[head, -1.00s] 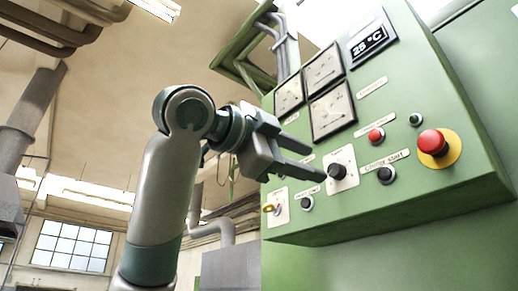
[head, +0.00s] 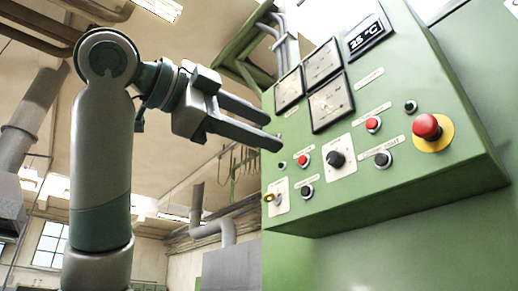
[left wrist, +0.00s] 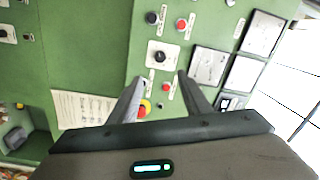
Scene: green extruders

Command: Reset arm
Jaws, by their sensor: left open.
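My left gripper (head: 279,128) is open and empty in the head view, left of the green control panel (head: 400,130) and apart from it. Its two fingers point right, toward the panel face. In the left wrist view the spread fingers (left wrist: 161,76) frame part of the panel, with a black knob (left wrist: 160,57) on a white plate just beyond the tips. The same kind of knob (head: 336,159) shows in the head view. My right gripper is not in view.
The space left of the panel is free.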

